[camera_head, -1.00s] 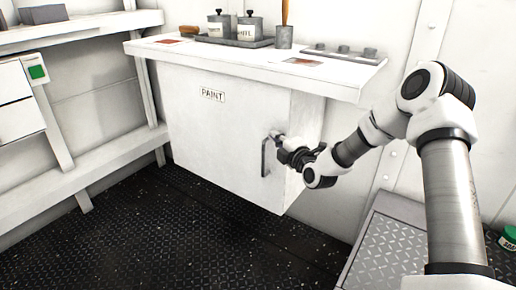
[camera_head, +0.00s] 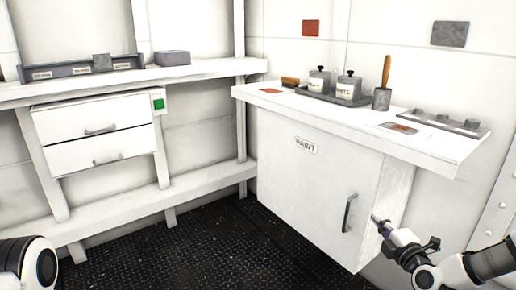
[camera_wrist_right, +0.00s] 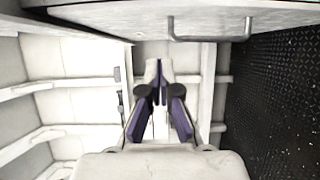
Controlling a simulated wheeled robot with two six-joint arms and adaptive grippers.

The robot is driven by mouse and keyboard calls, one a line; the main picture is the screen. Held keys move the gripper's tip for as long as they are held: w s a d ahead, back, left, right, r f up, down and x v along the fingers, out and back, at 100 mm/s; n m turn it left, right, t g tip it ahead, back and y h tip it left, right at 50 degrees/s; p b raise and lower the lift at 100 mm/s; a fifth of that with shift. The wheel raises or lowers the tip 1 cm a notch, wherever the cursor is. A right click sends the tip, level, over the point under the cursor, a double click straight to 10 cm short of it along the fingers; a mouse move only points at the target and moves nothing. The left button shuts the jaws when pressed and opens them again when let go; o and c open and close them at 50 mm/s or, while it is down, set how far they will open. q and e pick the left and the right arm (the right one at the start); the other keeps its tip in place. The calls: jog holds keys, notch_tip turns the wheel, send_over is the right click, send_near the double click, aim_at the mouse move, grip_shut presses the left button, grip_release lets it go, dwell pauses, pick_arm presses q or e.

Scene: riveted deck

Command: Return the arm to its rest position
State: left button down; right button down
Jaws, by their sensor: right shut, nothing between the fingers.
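My right gripper (camera_head: 380,222) is shut and empty, just right of the paint cabinet's door handle (camera_head: 348,212) and apart from it. In the right wrist view the closed fingers (camera_wrist_right: 158,85) point away from the camera, and the handle (camera_wrist_right: 210,37) shows above them, with nothing held. The white cabinet (camera_head: 290,185) labelled PAINT has its door shut. Part of my left arm (camera_head: 28,262) shows at the lower left corner; its gripper is out of view.
The cabinet top (camera_head: 340,117) holds two lidded pots on a tray (camera_head: 335,97), a brush (camera_head: 290,82), a cup (camera_head: 382,98) with a wooden handle, and a metal rack (camera_head: 443,122). Two drawers (camera_head: 100,135) hang under the left shelf. The dark deck (camera_head: 200,245) is clear.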

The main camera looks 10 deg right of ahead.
jog(key=s+a+f+n+g+y, duration=0.3)
jog(key=a+f+n+g+y, duration=0.15)
jog(key=a+f, duration=0.85)
jog(key=s+a+f+m+g+h, duration=0.1)
jog(key=s+a+f+m+g, duration=0.35)
jog(key=s+f, duration=0.45)
jog(key=s+a+f+m+g, duration=0.3)
jog(key=s+a+f+g, duration=0.4)
jog(key=s, duration=0.4)
jog(key=s+d+f+m+g+h, duration=0.1)
jog(key=s+d+m+g+h, duration=0.15)
jog(key=s+m, duration=0.9)
notch_tip(320, 180, up, 27)
jog(key=w+m+p, duration=0.2)
jog(key=m+p, duration=0.1)
jog(key=p, duration=2.3)
jog(key=shift+w+d+f+p, duration=0.15)
jog(key=shift+w+f+p, duration=0.05)
jog(key=shift+p, duration=0.1)
jog(key=shift+t, duration=0.25)
